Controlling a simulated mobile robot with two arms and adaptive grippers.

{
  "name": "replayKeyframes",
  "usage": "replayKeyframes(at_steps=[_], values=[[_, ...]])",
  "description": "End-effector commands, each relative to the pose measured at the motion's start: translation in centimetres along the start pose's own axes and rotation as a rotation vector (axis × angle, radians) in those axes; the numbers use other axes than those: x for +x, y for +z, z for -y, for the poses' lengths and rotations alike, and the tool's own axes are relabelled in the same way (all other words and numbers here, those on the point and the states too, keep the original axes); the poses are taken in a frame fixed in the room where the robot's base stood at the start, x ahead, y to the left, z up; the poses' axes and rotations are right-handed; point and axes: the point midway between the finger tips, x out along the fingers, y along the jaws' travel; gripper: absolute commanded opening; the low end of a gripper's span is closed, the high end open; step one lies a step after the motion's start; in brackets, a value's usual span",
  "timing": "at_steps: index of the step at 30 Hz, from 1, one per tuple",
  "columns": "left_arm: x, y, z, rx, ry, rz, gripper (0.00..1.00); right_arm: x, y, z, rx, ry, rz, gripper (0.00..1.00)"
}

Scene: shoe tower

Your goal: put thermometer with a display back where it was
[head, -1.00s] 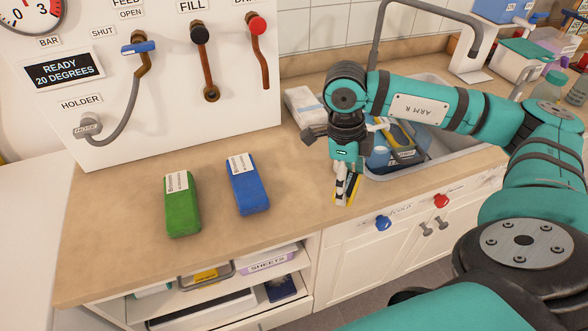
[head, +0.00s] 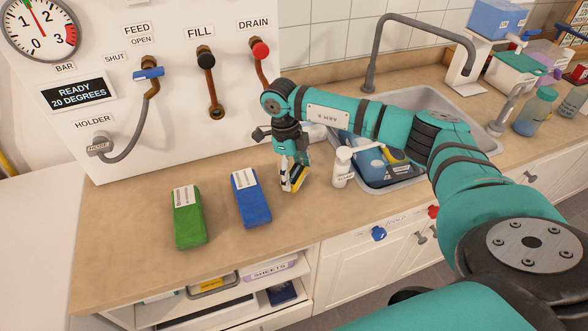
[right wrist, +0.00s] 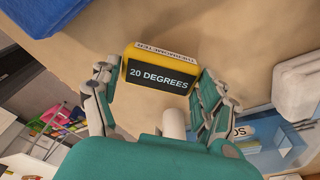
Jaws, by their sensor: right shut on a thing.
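The thermometer (right wrist: 162,72) is a yellow block with a dark display reading "20 DEGREES" in the right wrist view. In the head view its yellow body (head: 300,177) shows between the fingers, partly hidden by them. My right gripper (head: 292,180) is shut on it, with a finger at each end. It is over or on the counter, right of the blue block (head: 251,205); I cannot tell whether the thermometer touches the counter. My left gripper is not in view.
A green block (head: 188,226) lies left of the blue one. A white bottle (head: 342,168) stands close to the right of my gripper, beside the sink (head: 478,139) with a blue container (head: 370,165). The white panel (head: 185,100) rises behind. The counter front (head: 127,258) is clear.

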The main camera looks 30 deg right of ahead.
Motion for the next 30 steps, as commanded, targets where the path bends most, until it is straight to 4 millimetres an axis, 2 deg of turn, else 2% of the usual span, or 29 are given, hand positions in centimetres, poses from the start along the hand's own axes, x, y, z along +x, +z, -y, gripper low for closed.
replayKeyframes(at_steps=[3, 14, 15, 19, 20, 30], values=[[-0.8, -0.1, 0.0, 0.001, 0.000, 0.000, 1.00, 0.9, 0.2, -0.1, -0.001, 0.001, 0.003, 0.45], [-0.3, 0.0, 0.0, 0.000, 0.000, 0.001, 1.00, 1.6, 0.3, 0.0, -0.001, 0.000, 0.004, 0.45], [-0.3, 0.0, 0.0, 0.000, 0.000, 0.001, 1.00, 1.5, 0.3, 0.0, 0.000, 0.000, 0.004, 0.80], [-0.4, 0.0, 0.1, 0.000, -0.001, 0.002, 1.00, 1.4, 0.3, 0.0, 0.000, 0.000, 0.004, 0.97], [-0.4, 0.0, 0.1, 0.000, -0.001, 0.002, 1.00, 1.4, 0.3, 0.0, 0.000, 0.000, 0.004, 1.00], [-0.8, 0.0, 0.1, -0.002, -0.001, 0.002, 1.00, 0.9, 0.2, 0.0, 0.000, 0.000, 0.005, 1.00]])
